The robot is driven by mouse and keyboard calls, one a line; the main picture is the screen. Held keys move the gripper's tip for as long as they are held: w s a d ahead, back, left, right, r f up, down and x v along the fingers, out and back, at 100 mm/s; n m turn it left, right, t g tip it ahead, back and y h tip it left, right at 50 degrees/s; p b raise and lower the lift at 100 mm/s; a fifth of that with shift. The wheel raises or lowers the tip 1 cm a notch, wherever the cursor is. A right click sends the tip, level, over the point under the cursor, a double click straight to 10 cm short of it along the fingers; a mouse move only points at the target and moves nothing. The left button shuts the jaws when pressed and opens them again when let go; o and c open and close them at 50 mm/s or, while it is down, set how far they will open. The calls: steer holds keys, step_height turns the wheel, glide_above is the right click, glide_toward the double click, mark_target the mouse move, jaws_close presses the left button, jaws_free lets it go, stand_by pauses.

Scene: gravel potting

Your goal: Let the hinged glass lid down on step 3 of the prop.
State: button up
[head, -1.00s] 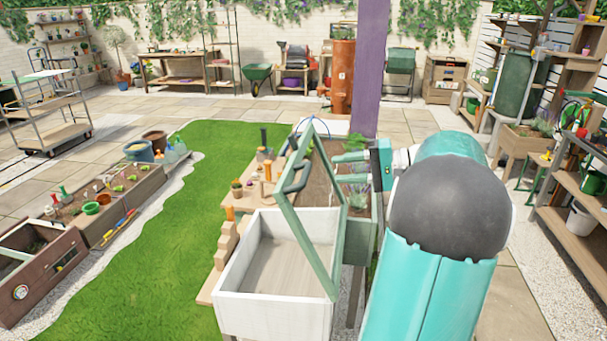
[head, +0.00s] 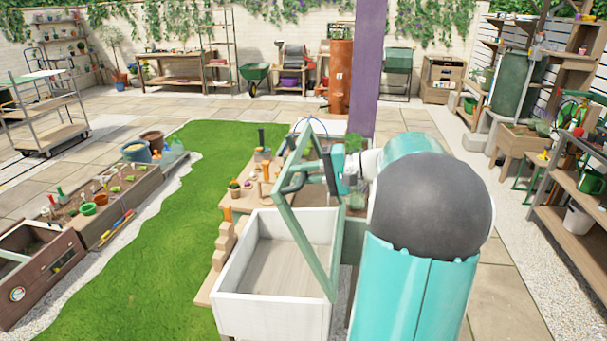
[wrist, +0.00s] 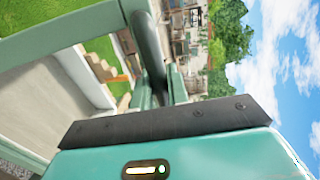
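The glass lid (head: 306,245) has a pale green frame and stands raised and tilted over a white box with a wooden floor (head: 222,288). A dark green bar handle (head: 289,184) is on its upper part. The stepped wooden prop (head: 222,247) stands at the box's left side; the lid is not resting on it. My gripper (head: 302,171) is at the handle. In the wrist view the dark handle (wrist: 149,45) runs between my two green fingers (wrist: 160,92), which stand apart. Contact with the handle cannot be made out.
A wooden bench (head: 236,205) with small pots and pegs lies behind the box. A purple post (head: 368,70) rises behind my arm. Low planters (head: 130,205) stand at left across open grass (head: 150,270). Shelves (head: 575,200) are at right.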

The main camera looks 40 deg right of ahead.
jaws_close()
steer(key=shift+w+a, duration=0.2)
steer(key=w+a+f+g+h, duration=0.45)
steer(key=w+a+f, duration=0.55)
steer(key=w, duration=0.3)
steer(key=w+a+f+g+h, duration=0.1)
steer(key=w+a+f+g, duration=0.1)
steer(key=f, duration=0.5)
steer(key=w+a+f+g+h, duration=0.2)
steer(key=w+a+f+g, duration=0.1)
steer(key=f, duration=0.4)
steer(key=shift+w+f, duration=0.35)
steer(key=shift+w, duration=0.55)
steer(key=shift+a, duration=0.1)
